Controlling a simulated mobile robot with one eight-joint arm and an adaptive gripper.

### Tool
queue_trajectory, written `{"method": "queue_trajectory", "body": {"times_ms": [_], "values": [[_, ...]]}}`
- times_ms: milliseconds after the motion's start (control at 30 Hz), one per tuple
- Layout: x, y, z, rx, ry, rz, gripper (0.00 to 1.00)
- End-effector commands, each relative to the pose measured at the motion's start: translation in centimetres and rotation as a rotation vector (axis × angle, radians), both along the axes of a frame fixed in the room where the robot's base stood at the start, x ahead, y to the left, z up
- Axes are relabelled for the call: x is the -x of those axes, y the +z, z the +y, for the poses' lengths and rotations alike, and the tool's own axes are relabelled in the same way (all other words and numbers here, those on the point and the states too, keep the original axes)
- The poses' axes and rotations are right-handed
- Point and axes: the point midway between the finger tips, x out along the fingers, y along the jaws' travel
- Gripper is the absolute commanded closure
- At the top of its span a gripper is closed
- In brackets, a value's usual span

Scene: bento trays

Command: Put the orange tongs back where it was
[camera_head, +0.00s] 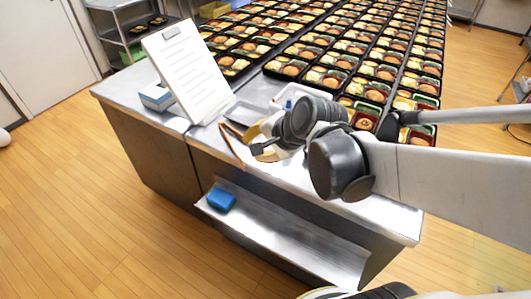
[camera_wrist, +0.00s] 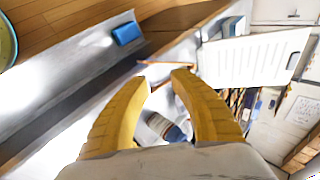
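The orange tongs (camera_head: 231,146) show as a thin orange strip at the near edge of the steel table (camera_head: 135,95), with the lower end reaching past the edge. They also show in the wrist view (camera_wrist: 158,62), just beyond my fingertips. My gripper (camera_head: 256,140) is over the table's near edge, just right of the tongs. Fingers and tongs appear apart, though the exact depth is hard to tell. My wrist hides part of the tabletop.
Many bento trays (camera_head: 290,67) fill the table behind. A blue block (camera_head: 221,200) lies on the lower shelf (camera_head: 285,243). A bottle (camera_wrist: 165,127) sits below the fingers.

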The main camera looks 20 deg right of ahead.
Motion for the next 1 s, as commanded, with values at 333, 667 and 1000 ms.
{"method": "queue_trajectory", "body": {"times_ms": [333, 667, 1000], "values": [[10.1, 2.2, 0.0, 0.771, 0.715, -0.053, 0.73], [11.4, 2.4, -0.4, 0.896, 0.839, -0.054, 0.73], [11.4, 2.4, -0.4, 0.893, 0.836, -0.055, 0.73]]}}
